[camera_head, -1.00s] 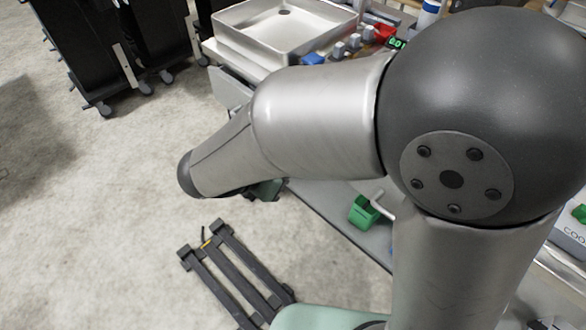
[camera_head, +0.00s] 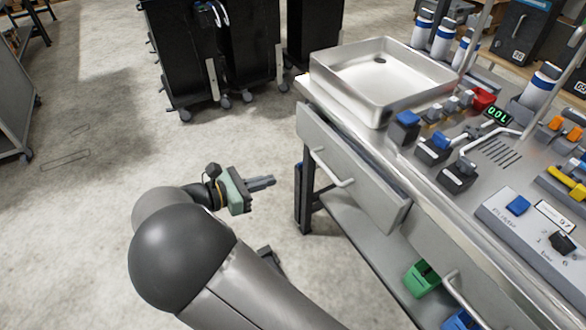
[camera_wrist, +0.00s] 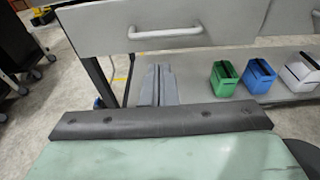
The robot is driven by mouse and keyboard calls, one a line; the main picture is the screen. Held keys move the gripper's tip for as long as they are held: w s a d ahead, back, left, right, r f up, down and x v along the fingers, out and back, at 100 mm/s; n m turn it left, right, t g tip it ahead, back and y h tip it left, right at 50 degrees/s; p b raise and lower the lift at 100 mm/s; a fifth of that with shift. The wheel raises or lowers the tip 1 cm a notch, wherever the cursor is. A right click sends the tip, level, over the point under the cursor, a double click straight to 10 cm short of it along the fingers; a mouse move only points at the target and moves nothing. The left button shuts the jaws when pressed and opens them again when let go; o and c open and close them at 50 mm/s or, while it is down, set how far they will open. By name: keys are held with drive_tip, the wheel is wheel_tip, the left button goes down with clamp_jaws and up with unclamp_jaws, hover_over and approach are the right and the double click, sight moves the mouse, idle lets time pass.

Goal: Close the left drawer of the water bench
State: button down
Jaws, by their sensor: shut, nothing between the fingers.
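The left drawer (camera_head: 345,168) of the water bench (camera_head: 455,222) has a grey front with a bar handle (camera_head: 332,170). It stands out from the bench, partly open. In the wrist view the drawer front (camera_wrist: 90,28) fills the top, with its handle (camera_wrist: 165,32) above my fingers. My gripper (camera_head: 268,182) is shut and empty, out in front of the drawer and apart from it. In the wrist view its fingertips (camera_wrist: 157,70) point toward the drawer, below the handle.
A metal sink tray (camera_head: 335,72) and several controls sit on the bench top. Green (camera_wrist: 222,78) and blue (camera_wrist: 258,76) bins stand on the lower shelf. Black wheeled cabinets (camera_head: 215,50) stand behind.

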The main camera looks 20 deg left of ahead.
drive_tip(key=x, duration=1.4)
